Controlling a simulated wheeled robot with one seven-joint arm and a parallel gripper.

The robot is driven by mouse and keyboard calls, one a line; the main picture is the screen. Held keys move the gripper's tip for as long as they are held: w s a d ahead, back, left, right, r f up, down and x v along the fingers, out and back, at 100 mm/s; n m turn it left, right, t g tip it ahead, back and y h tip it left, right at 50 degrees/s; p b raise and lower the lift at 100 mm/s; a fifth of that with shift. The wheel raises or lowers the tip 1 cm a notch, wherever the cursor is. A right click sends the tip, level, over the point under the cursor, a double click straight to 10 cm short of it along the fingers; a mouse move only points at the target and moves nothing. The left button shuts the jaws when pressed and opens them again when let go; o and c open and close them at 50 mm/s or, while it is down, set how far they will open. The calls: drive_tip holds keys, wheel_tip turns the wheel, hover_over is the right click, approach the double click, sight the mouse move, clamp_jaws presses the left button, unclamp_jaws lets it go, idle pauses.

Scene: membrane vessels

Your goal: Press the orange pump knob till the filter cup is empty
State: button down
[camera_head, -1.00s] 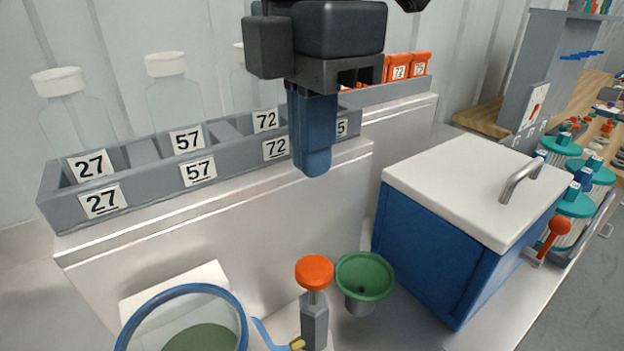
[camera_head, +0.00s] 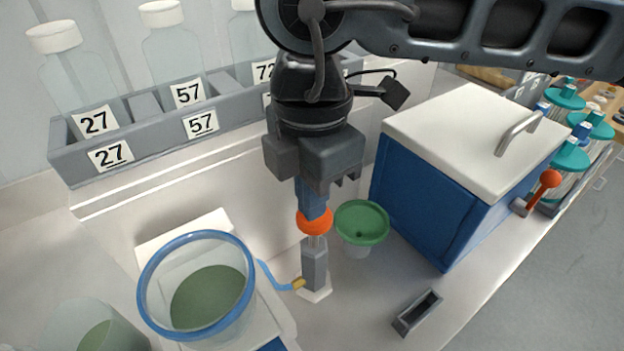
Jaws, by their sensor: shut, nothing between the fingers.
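The orange pump knob (camera_head: 314,222) sits on top of a grey pump body (camera_head: 314,265) standing upright on the bench. My gripper (camera_head: 314,214) is shut and empty, pointing straight down, with its blue fingertips at the top of the knob. They look to be touching it, and they hide part of its top. The filter cup (camera_head: 197,285), clear with a blue rim, stands to the left of the pump and holds dark green liquid. A blue tube (camera_head: 272,277) with a brass end links the cup side to the pump.
A green funnel (camera_head: 361,222) stands close right of the pump. A blue box with a white lid (camera_head: 470,150) is further right. A grey rack (camera_head: 150,128) of numbered bottles is behind. A small grey slotted block (camera_head: 417,312) and another cup (camera_head: 97,330) are in front.

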sight(313, 223)
wheel_tip(313, 223, down, 5)
drive_tip(key=b, duration=0.4)
drive_tip(key=shift+r+b, duration=0.15)
drive_tip(key=shift+b, duration=0.15)
drive_tip(key=shift+s, duration=0.1)
